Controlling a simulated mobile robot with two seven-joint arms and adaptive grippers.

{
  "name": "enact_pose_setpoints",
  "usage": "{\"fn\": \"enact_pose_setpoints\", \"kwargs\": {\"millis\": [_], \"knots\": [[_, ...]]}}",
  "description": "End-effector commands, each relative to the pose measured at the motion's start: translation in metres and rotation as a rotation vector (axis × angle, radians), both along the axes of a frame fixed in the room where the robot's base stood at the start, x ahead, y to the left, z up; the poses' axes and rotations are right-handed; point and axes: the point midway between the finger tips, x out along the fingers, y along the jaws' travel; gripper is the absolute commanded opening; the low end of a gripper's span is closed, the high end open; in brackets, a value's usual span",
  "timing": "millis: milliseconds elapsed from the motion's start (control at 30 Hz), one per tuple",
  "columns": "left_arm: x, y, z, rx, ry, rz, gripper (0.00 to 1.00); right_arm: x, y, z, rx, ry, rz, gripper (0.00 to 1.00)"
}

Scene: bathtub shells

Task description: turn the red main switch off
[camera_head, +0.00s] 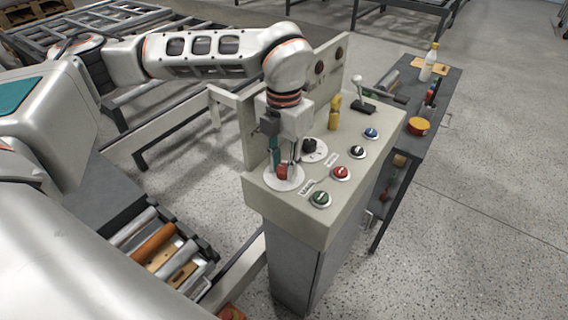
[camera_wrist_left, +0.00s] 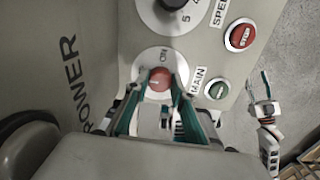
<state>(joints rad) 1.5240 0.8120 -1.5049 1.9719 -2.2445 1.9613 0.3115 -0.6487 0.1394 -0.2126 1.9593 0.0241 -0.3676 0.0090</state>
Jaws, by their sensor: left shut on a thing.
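The red main switch (camera_head: 282,171) is a red knob on a round white plate at the near left corner of the control panel. My left gripper (camera_head: 284,165) comes down on it from above and is shut on it, one finger on each side. In the left wrist view the red knob (camera_wrist_left: 159,79) shows between the teal-padded fingertips, with "ON" printed on the plate just above it. The fingers hide part of the plate. My right gripper (camera_wrist_left: 265,92) shows only at the right of the left wrist view, away from the panel, its opening unclear.
Close by are a black speed dial (camera_head: 310,146), a red stop button (camera_head: 341,173) and a green button (camera_head: 320,199). Blue and black buttons, a yellow part (camera_head: 334,113) and a lever (camera_head: 359,88) stand farther back. A dark bench (camera_head: 437,104) adjoins at right.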

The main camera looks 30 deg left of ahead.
Motion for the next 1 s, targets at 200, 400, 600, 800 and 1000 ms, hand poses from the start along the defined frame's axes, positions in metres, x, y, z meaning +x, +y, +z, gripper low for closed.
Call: {"fn": "enact_pose_setpoints", "kwargs": {"millis": [200,400,600,800,1000], "knots": [[0.0005,0.0001,0.0010,0.000,-0.002,0.063,0.03,-0.0002,0.0001,-0.0005,0.000,0.000,0.000,0.40],[0.0006,0.0001,0.0011,0.000,-0.002,0.083,0.03,0.0002,0.0001,0.0001,0.000,-0.001,0.000,0.40],[0.0008,0.0000,0.0012,-0.001,-0.003,0.083,0.03,0.0009,0.0003,0.0015,0.001,-0.004,0.000,0.40],[0.0008,0.0001,0.0012,-0.001,-0.003,0.083,0.41,0.0010,0.0003,0.0017,0.001,-0.004,0.000,0.40],[0.0005,0.0001,0.0007,0.000,-0.002,0.082,0.41,0.0009,0.0003,0.0015,0.001,-0.004,0.000,0.40]]}}
